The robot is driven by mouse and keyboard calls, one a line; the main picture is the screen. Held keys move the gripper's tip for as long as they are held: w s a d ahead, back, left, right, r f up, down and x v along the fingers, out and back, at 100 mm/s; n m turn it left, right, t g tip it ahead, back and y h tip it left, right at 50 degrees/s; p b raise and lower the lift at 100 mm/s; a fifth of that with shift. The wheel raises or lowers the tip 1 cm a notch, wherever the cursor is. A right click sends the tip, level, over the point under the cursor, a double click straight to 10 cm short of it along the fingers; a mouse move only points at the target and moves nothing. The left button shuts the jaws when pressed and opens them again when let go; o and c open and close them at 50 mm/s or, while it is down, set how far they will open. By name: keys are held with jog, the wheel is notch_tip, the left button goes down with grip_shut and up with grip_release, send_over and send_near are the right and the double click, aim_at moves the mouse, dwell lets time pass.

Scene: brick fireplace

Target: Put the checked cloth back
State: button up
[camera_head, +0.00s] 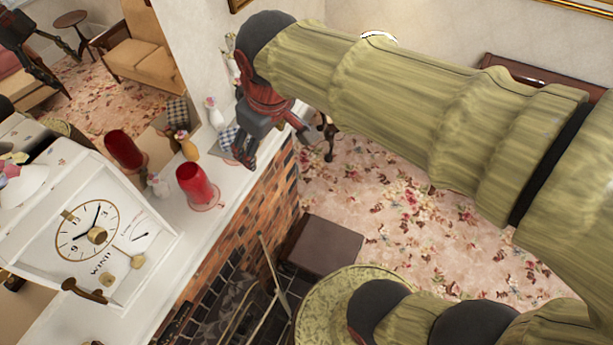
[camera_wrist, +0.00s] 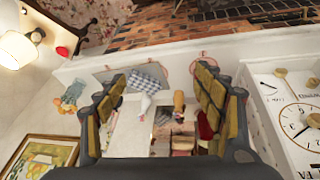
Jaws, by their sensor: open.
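The blue-and-white checked cloth (camera_head: 228,139) lies on the white mantel shelf (camera_head: 228,188), partly hidden by my gripper in the head view. In the wrist view the cloth (camera_wrist: 149,75) shows between my finger pads, near the shelf edge. My gripper (camera_head: 243,153) is open and points down over the cloth end of the shelf. In the wrist view my gripper (camera_wrist: 160,82) has its two fingers wide apart, with nothing held. Whether a finger touches the cloth cannot be told.
A white figurine (camera_head: 214,113) and a yellow vase (camera_head: 187,147) stand close to the cloth. A red glass vase (camera_head: 197,184) and a white clock (camera_head: 92,232) stand farther along the shelf. A mirror behind reflects these things. Carpet (camera_head: 375,235) lies below the brick front.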

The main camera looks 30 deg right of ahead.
jog(key=s+d+f+m+t, duration=0.1)
jog(key=s+d+f+m, duration=0.1)
jog(key=s, duration=0.6)
jog(key=shift+d+f+m, duration=0.15)
jog(key=shift+f+m, duration=0.7)
jog(key=shift+m, duration=0.05)
jog(key=shift+s, duration=0.1)
notch_tip(320, 180, down, 26)
jog(key=b, duration=2.5)
jog(key=shift+a+r+b, duration=0.25)
jog(key=shift+a+b, duration=0.05)
jog(key=shift+a, duration=0.1)
